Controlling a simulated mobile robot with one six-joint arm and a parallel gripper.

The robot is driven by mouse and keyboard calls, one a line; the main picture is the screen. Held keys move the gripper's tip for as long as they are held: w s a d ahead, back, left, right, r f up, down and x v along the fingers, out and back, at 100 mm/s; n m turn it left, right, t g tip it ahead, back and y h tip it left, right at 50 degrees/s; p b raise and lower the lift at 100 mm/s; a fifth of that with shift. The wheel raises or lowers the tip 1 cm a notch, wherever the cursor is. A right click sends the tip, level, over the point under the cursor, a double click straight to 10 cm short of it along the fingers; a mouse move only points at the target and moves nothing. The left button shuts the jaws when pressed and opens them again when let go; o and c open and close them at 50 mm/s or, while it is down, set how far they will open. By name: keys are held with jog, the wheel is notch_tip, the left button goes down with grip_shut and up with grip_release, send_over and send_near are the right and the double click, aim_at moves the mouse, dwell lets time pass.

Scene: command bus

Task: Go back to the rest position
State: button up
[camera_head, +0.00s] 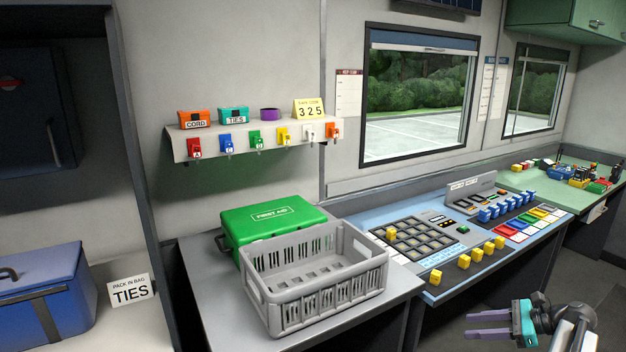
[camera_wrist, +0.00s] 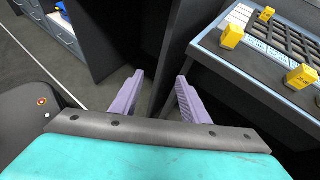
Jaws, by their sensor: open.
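My gripper (camera_head: 488,325) is at the lower right of the head view, in front of the control desk and above the floor. Its two purple fingers point left and stand apart with nothing between them. In the wrist view my gripper (camera_wrist: 156,95) is also open and empty, with dark cabinet sides and floor beyond the fingertips. The control desk (camera_wrist: 262,78) lies to the right of the fingers there, and they do not touch it.
A grey crate (camera_head: 318,290) and green first aid box (camera_head: 275,222) stand on the grey counter. Yellow blocks (camera_head: 464,262) sit along the front of the control desk (camera_head: 440,290). A shelf (camera_head: 255,150) with coloured tags hangs on the wall. A blue bag (camera_head: 45,300) stands left.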

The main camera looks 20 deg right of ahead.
jog(key=w+a+f+n+g+h, duration=0.1)
jog(key=a+f+n+g, duration=0.9)
jog(key=a+f, duration=1.9)
jog(key=s+a+f+n+g+h, duration=0.2)
jog(key=s+a+f+n+h, duration=0.1)
jog(key=s+a+f+n, duration=0.3)
jog(key=s+a+f+n+g+h, duration=0.2)
jog(key=s+a+f+n+h, duration=0.2)
jog(key=s+a+n, duration=0.6)
jog(key=s+a+f, duration=0.1)
jog(key=s+f, duration=0.1)
jog(key=s, duration=0.3)
jog(key=shift+s+a+f+n, duration=0.15)
jog(key=shift+a+f+n, duration=0.15)
jog(key=shift+f, duration=0.1)
jog(key=shift+c, duration=1.2)
